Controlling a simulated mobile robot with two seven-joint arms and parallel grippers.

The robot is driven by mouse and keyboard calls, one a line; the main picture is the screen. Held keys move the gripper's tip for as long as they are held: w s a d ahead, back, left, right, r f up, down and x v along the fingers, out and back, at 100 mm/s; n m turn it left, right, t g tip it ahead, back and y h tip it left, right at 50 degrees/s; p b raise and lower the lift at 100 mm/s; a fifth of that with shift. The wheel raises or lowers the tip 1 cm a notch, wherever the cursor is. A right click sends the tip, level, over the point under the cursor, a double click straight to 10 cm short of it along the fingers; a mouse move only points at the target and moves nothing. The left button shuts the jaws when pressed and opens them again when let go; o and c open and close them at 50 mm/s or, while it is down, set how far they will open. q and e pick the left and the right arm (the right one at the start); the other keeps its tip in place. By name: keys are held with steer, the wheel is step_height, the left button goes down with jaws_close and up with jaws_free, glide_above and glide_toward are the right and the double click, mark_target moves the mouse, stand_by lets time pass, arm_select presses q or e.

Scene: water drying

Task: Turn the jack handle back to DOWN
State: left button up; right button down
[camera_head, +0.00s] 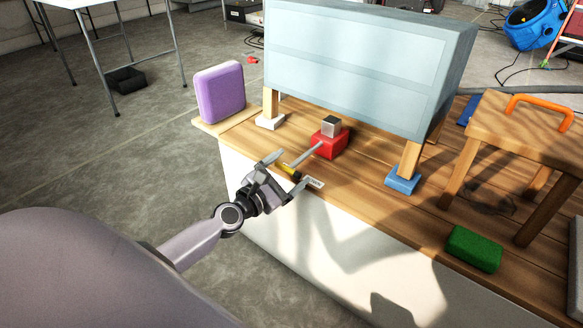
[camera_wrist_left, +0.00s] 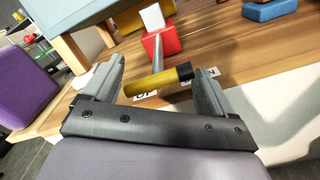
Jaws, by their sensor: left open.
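The red jack (camera_head: 329,143) with a silver block (camera_head: 331,126) on top stands on the wooden deck under a large pale cabinet. Its metal rod (camera_head: 306,153) reaches toward my left gripper (camera_head: 287,172) and ends in a yellow and black handle (camera_head: 291,171). In the left wrist view, the handle (camera_wrist_left: 150,82) lies crosswise between the two open fingers, black end near the right finger. I cannot tell whether a finger touches it. A white label (camera_head: 314,183) lies beside the handle; in the left wrist view its lettering is partly hidden. My right gripper is out of view.
The pale cabinet (camera_head: 365,65) stands on wooden legs, one on a blue block (camera_head: 402,180), one on a white block (camera_head: 270,121). A purple block (camera_head: 219,92) stands left. A green block (camera_head: 473,249) and a wooden stool (camera_head: 520,135) are at the right.

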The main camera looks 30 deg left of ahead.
arm_select(q)
steer(key=shift+s+a, duration=0.15)
steer(key=shift+s, duration=2.6)
